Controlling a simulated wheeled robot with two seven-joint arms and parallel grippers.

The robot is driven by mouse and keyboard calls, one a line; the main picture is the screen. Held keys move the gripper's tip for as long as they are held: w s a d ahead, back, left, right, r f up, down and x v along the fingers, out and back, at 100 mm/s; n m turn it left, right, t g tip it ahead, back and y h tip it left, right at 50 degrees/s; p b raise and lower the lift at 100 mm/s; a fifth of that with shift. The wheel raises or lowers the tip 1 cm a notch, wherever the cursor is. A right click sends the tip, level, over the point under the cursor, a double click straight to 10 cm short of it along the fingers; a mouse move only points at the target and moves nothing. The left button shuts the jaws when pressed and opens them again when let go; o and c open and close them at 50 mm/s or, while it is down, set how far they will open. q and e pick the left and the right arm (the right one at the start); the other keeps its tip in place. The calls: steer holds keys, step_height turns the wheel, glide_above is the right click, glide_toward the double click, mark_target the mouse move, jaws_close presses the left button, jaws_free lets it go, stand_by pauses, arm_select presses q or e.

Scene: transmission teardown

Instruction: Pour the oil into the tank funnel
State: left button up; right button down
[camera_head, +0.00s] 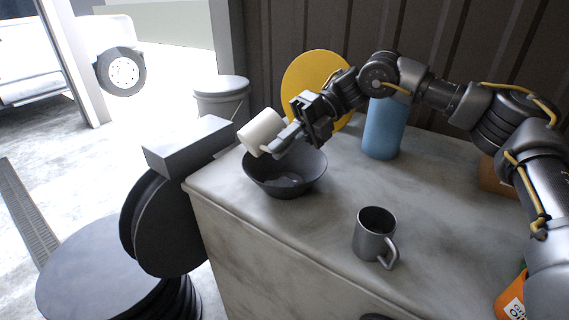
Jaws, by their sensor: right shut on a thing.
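A white cylindrical container (262,132) is tilted over the left rim of a dark, wide-mouthed bowl (286,186), which looks like the funnel. My right gripper (288,138) is shut on the white container and holds it above the bowl. The bowl stands on the counter near its left corner, and a small lighter patch shows inside it. No oil stream is visible, and the container's contents are hidden. My left gripper is not in view.
A grey metal mug (375,234) stands on the marbled counter (330,255). A blue cylinder (384,130) and a yellow disc (305,80) stand at the back. An orange labelled bottle (510,298) is partly cut off at lower right. Dark round machinery (165,225) stands left of the counter.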

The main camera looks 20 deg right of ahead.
step_height(320, 180, down, 3)
steer(key=shift+h+b, duration=0.3)
steer(key=shift+b, duration=0.15)
steer(key=h+p, duration=0.1)
steer(key=p, duration=0.1)
steer(key=r+t+h+p, duration=0.1)
steer(key=h, duration=0.1)
steer(key=shift+a+r+t+p, duration=0.1)
steer(key=shift+a+t+p, duration=0.05)
steer(key=shift+t+p, duration=0.2)
steer(key=shift+s+a+f+t+h+p, duration=0.25)
steer(key=shift+f+h+p, duration=0.25)
steer(key=shift+h, duration=0.4)
steer(key=shift+s+a+r+t+h+p, duration=0.2)
steer(key=shift+a+t+h+p, duration=0.25)
steer(key=shift+a+h+p, duration=0.55)
steer(key=shift+s+a+r+t+h+p, duration=0.1)
steer(key=shift+s+a+t+h+p, duration=0.45)
steer(key=shift+h, duration=0.8)
steer(key=shift+s+a+r+t+h+p, duration=0.15)
steer(key=shift+a+t+h+p, duration=0.15)
steer(key=shift+a+h+p, duration=0.6)
steer(key=shift+w+d+h, duration=0.15)
steer(key=shift+d+h, duration=0.05)
steer(key=shift+h, duration=0.05)
